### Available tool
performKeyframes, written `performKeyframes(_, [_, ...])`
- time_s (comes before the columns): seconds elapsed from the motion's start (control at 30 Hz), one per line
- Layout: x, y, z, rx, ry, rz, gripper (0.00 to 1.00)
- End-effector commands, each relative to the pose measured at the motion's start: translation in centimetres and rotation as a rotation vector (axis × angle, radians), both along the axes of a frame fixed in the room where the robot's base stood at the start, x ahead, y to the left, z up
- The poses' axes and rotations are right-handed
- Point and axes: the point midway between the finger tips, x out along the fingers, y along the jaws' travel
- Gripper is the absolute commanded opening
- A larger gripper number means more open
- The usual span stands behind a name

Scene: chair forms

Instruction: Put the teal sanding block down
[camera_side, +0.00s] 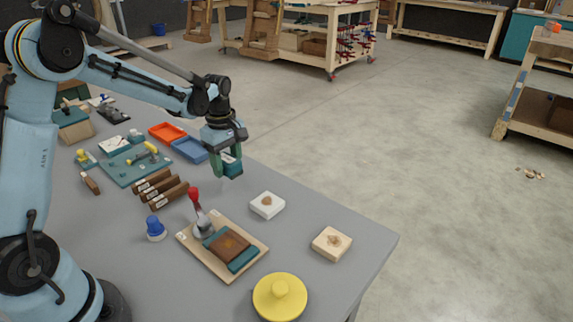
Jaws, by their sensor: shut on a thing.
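My gripper (227,172) is above the grey table near its far right edge, pointing down. It is shut on the teal sanding block (233,168), which is small in view and partly hidden by the fingers. The block appears to be held above the table top, apart from the things below it.
The grey table (338,283) has a white block (267,205), a pale wooden block (332,243), a yellow lidded disc (280,297) and a wooden board (212,268). Blue (190,149) and orange (167,132) trays lie left of my gripper. Bare table shows between them and the white block.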

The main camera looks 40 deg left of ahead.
Motion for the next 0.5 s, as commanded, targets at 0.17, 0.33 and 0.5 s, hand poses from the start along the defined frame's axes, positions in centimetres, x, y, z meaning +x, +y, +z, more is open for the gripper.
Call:
performKeyframes(0.17, [0.1,0.1,-2.0,0.0,0.0,0.0,0.2])
performKeyframes(0.33, [0.0,0.1,-3.9,0.0,0.0,0.0,0.2])
performKeyframes(0.5, [0.0,0.1,-4.1,0.0,0.0,0.0,0.2])
